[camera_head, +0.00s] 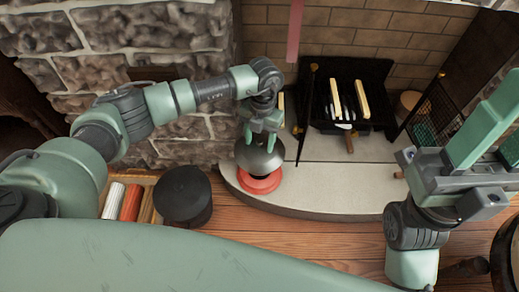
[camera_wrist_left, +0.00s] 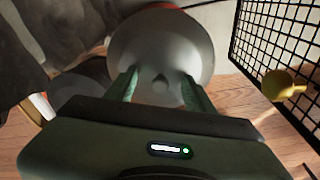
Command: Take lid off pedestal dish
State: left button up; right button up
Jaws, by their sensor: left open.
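The pedestal dish (camera_head: 260,183) has a red base and stands on the pale hearth ledge. Its grey domed lid (camera_head: 260,157) sits on top. In the left wrist view the lid (camera_wrist_left: 185,45) fills the top middle, with a small knob (camera_wrist_left: 160,83) facing the camera. My left gripper (camera_head: 259,140) is just above the lid, pointing down. In the left wrist view its two fingers (camera_wrist_left: 160,88) are open, one on each side of the knob. I cannot tell whether they touch the lid. My right gripper (camera_head: 405,160) is at the right, well away from the dish; its fingers do not show clearly.
A dark fireplace with pale logs (camera_head: 362,98) is behind the ledge. A black mesh screen (camera_head: 425,110) stands at its right, and a thin dark poker (camera_head: 306,115) stands between it and the dish. A black round container (camera_head: 183,196) is on the floor at left. The ledge's middle (camera_head: 330,185) is clear.

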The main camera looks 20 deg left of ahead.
pick_arm(q)
grip_shut()
jog(key=shift+s, duration=0.1)
